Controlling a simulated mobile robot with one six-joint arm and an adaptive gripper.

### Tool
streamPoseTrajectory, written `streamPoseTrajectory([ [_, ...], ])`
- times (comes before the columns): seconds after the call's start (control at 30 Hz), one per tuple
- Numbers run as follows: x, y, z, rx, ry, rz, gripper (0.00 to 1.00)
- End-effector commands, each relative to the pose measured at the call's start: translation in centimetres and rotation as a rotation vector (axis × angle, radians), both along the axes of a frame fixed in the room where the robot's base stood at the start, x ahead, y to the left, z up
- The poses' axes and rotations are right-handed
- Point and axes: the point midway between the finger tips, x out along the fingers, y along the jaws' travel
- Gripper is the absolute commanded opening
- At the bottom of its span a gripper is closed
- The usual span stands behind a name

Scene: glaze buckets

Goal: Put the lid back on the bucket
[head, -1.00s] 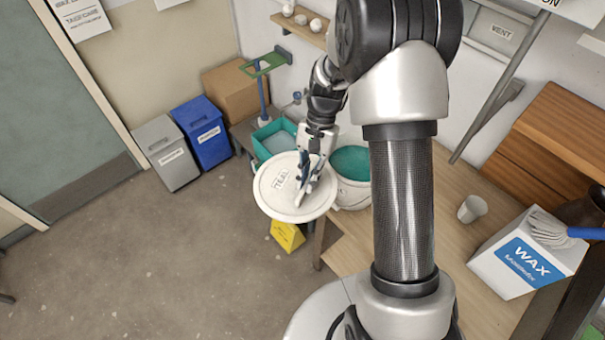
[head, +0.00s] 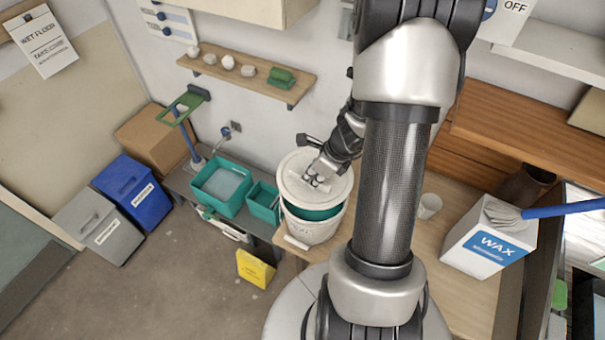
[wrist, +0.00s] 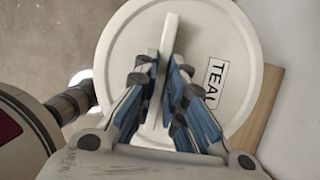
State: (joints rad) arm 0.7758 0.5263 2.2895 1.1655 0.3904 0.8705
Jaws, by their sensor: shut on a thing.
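The white round lid (head: 298,168) is in my gripper (head: 318,180), over the white bucket (head: 318,228) on the wooden table. In the head view the lid sits tilted above the rim, and teal glaze shows in the gap at the front. In the wrist view the lid (wrist: 215,35) fills the middle, with a TEAL label to the right. There my gripper (wrist: 168,75) is shut on the lid's upright white handle, one blue-padded finger on each side. The bucket is hidden beneath the lid in the wrist view.
Teal tubs (head: 222,187) stand on a lower bench to the left. A white cup (head: 429,206) and a WAX box (head: 490,248) are on the table (head: 447,218) to the right. A shelf (head: 250,77) with small pots is on the wall behind. A yellow sign (head: 256,268) stands on the floor.

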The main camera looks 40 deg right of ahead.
Motion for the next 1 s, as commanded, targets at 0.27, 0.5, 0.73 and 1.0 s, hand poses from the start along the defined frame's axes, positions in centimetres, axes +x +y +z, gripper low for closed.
streamPoseTrajectory([
  [0.27,0.1,0.0,-2.1,0.0,0.0,0.002,0.0],
  [0.5,0.1,0.0,-4.5,0.001,-0.001,0.004,0.0],
  [0.73,0.1,0.0,-6.0,0.0,-0.001,0.004,0.0],
  [1.0,0.1,0.0,-6.1,0.0,-0.001,0.004,0.0],
])
